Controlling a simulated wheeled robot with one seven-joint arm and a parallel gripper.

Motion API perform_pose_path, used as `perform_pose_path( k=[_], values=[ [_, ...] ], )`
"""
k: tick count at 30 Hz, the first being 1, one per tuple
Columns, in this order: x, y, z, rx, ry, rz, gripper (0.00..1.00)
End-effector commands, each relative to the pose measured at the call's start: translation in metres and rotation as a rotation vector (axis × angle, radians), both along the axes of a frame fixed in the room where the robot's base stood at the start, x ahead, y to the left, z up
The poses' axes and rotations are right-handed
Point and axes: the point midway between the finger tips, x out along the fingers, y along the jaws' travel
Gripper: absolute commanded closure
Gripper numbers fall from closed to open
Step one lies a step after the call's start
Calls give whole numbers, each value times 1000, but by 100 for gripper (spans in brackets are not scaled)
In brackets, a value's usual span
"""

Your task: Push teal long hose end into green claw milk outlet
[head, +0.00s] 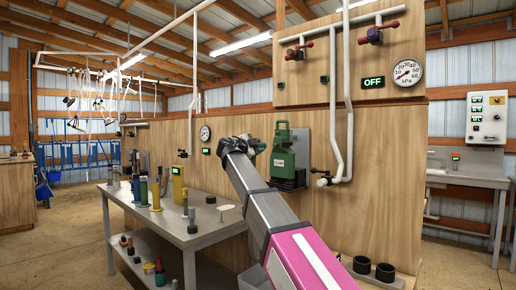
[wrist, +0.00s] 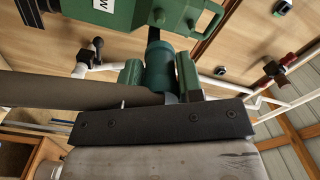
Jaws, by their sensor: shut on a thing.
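A teal cylindrical piece (wrist: 160,65), which I take for the teal hose end, stands between the two green fingers of my gripper (wrist: 160,78) in the wrist view. The gripper is shut on it. A dark stem shows just beyond the teal piece, close to a green housing (wrist: 100,12). I cannot tell whether the piece touches the stem or fits into it. In the head view my gripper (head: 256,146) is beside the green unit (head: 284,160) on the wall panel, and my arm hides part of it. I cannot clearly make out the claw or its milk outlet.
A grey table (head: 180,233) with several upright cylinders stands at left. White pipes (head: 348,100) with a valve end (head: 323,181) run down the panel right of the green unit. Black cups (head: 385,272) sit low at right. Light hoses hang from a rail (head: 95,90) far left.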

Motion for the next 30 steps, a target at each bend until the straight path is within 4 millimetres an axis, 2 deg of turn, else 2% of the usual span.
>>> perform_pose_path(
  k=[11, 30],
  values=[
    [8, -4, -1, 0, 0, 4, 100],
    [44, -34, -1, 0, 0, 2, 100]
  ],
)
